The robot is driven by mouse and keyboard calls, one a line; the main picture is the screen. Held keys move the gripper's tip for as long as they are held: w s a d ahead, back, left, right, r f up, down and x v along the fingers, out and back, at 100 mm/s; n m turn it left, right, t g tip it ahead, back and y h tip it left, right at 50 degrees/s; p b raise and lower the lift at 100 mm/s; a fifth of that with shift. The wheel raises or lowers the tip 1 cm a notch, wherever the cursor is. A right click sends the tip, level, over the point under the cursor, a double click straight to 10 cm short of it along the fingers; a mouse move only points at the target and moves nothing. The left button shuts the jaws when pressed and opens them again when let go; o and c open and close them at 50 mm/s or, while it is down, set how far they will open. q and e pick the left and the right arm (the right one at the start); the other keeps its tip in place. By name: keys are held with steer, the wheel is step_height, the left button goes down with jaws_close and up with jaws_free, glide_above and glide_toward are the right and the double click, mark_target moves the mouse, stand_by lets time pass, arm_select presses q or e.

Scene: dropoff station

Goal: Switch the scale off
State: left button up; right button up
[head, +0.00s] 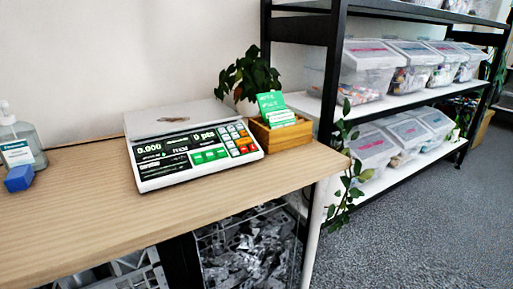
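The scale (192,157) stands on the wooden table, with a white body and a flat weighing plate (176,116) at its back. Green, white and orange-red keys (240,142) fill the right part of the front panel. A small brownish mark or item shows on the plate, too small to tell. An on/off switch cannot be made out. Neither of my grippers is in view.
A wooden box with green cards (283,136) and a plant (247,74) stand close right of the scale. A sanitizer bottle (20,143) and blue block (19,178) are at left. The table front (90,224) is clear. Shelving with lidded bins (375,66) stands right.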

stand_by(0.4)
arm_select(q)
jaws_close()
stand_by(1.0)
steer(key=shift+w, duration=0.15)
